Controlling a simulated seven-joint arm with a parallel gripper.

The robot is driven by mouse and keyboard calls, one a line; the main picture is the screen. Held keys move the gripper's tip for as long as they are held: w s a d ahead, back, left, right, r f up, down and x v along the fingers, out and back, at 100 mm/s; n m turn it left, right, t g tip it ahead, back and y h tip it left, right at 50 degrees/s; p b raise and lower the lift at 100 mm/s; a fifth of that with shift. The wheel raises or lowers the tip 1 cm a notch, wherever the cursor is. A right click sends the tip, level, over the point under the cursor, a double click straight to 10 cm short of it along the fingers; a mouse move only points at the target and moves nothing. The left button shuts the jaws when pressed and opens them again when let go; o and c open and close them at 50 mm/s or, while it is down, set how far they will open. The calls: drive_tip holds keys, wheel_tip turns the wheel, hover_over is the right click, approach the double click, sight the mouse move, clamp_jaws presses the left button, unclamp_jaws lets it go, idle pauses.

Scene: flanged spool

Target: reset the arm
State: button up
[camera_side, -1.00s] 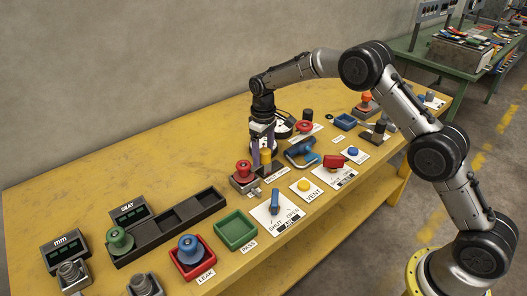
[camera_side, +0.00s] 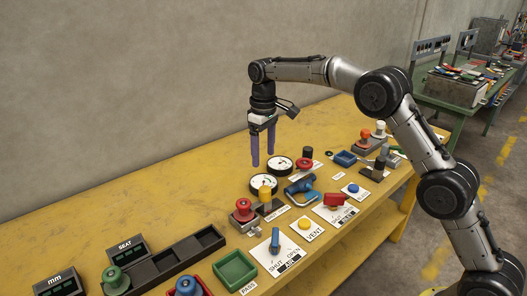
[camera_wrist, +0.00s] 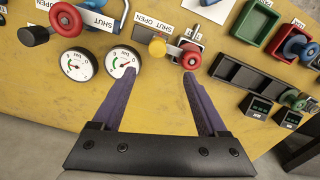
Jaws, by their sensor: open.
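My gripper (camera_side: 263,157) is raised well above the yellow bench, pointing down, behind the row of fixtures. Its two purple fingers are apart with nothing between them; the wrist view also shows the open fingers (camera_wrist: 160,74). A red spool (camera_side: 243,206) stands in a grey holder below and left of the gripper, apart from it; it also shows in the wrist view (camera_wrist: 190,58). A green spool (camera_side: 115,279) sits at the left end of a dark slotted rack (camera_side: 178,252). A blue spool (camera_side: 186,288) sits in the red tray, partly cut off by the picture's edge.
Two round gauges (camera_side: 263,184) stand below the gripper. An empty green tray (camera_side: 235,270) is at the front. The bench behind and left is bare.

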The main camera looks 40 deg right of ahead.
drive_tip(key=shift+r, duration=0.15)
drive_tip(key=s+d+r+t, duration=0.1)
drive_tip(key=s+r, duration=0.4)
drive_tip(key=r, duration=0.3)
drive_tip(key=s+r+t, duration=0.2)
drive_tip(key=s+r, duration=0.3)
drive_tip(key=r, duration=0.3)
drive_tip(key=s+d+r+t, duration=0.1)
drive_tip(key=s+r, duration=0.3)
drive_tip(key=s, duration=0.6)
drive_tip(key=s+f+m+t, duration=0.15)
drive_tip(key=s+f, duration=0.25)
drive_tip(key=s, duration=0.8)
drive_tip(key=s+f+m, duration=0.1)
drive_tip(key=s+f, duration=0.6)
drive_tip(key=f, duration=0.2)
drive_tip(key=shift+s+d+f, duration=0.3)
drive_tip(key=shift+f, duration=0.05)
drive_tip(key=shift+m, duration=0.25)
